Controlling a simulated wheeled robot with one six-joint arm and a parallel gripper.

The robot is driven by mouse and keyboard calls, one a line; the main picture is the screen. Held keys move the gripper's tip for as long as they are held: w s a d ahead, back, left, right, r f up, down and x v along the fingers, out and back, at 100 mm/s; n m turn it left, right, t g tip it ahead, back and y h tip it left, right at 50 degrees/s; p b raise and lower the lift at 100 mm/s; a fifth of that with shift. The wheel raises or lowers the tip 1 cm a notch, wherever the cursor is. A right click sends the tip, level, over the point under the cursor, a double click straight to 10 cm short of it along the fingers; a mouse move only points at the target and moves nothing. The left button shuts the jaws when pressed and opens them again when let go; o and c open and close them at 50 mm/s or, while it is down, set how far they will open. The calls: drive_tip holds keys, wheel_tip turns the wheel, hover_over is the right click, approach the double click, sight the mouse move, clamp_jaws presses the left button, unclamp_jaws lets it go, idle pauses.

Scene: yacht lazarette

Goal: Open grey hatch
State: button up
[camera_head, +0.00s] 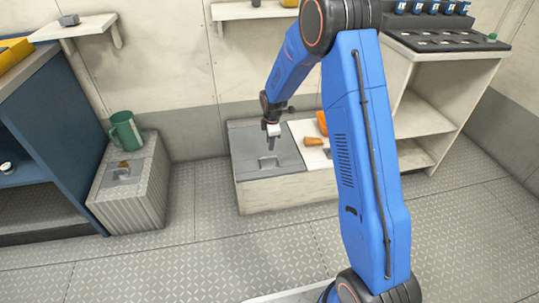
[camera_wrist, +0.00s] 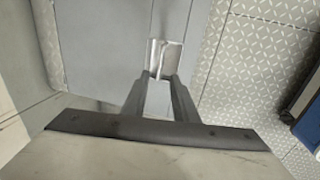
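The grey hatch (camera_head: 250,148) is a flat lid on the left part of a low white bench, and it lies shut. Its handle (camera_head: 268,162) is a small raised pull near the front edge. In the wrist view the hatch (camera_wrist: 95,45) fills the upper left, with the pale metal handle (camera_wrist: 166,58) just past my fingertips. My gripper (camera_head: 271,147) points down close above the handle. In the wrist view my gripper (camera_wrist: 160,80) has a gap between its fingers and holds nothing. I cannot tell whether the fingertips touch the handle.
Orange items (camera_head: 313,141) lie on the bench right of the hatch. A ribbed grey box (camera_head: 135,190) with a green mug (camera_head: 125,131) stands at left. A white shelf unit (camera_head: 425,115) stands at right. The tread-plate floor (camera_head: 230,255) in front is clear.

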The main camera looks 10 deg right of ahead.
wheel_tip(320, 180, down, 9)
drive_tip(key=w, duration=0.1)
drive_tip(key=shift+w, duration=0.4)
drive_tip(key=shift+f, duration=0.1)
clamp_jaws()
idle(1.3)
